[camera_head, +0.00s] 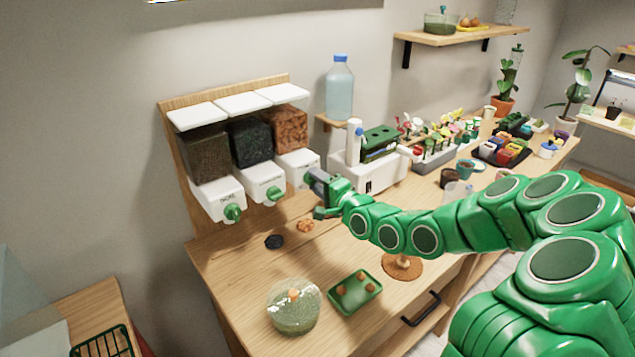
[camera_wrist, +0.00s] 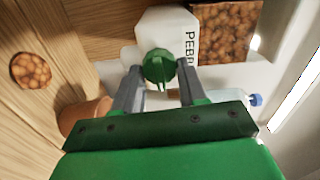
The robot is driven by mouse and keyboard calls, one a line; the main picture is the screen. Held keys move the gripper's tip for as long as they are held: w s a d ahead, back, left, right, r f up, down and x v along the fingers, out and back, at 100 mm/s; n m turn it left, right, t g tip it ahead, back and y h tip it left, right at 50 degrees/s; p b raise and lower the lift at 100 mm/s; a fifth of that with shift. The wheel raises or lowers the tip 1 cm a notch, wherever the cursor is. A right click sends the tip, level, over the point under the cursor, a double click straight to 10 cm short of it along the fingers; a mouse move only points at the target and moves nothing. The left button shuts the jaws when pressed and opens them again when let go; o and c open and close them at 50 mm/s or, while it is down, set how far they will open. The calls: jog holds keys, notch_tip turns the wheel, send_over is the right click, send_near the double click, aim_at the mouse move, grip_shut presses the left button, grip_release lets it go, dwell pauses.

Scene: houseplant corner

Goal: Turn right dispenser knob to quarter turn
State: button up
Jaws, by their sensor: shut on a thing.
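The right dispenser (camera_head: 297,168) is a white box under a clear bin of orange-brown pebbles (camera_head: 287,129). In the wrist view its white front (camera_wrist: 168,28) carries the partly visible label "PEBB". Its round green knob (camera_wrist: 159,66) sits between my two grey fingers, with its narrow ridge toward the bottom of the picture. My gripper (camera_head: 316,181) is shut on this knob; the fingers (camera_wrist: 158,85) lie on either side of it. In the head view my gripper hides the knob, and I cannot tell its exact angle.
The left (camera_head: 232,213) and middle (camera_head: 272,195) dispenser knobs stand close by. A pebble pile (camera_head: 305,226) and a dark pile (camera_head: 274,242) lie on the wooden table below. A white machine (camera_head: 367,172) stands just right of my gripper. A bowl (camera_head: 294,312) and green tray (camera_head: 354,294) are at the front.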

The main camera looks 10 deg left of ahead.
jog(key=shift+d+m, duration=0.1)
jog(key=shift+m, duration=0.3)
jog(key=o, duration=1)
jog(key=shift+o, duration=0.2)
jog(key=v, duration=0.7)
jog(key=shift+s+d, duration=0.25)
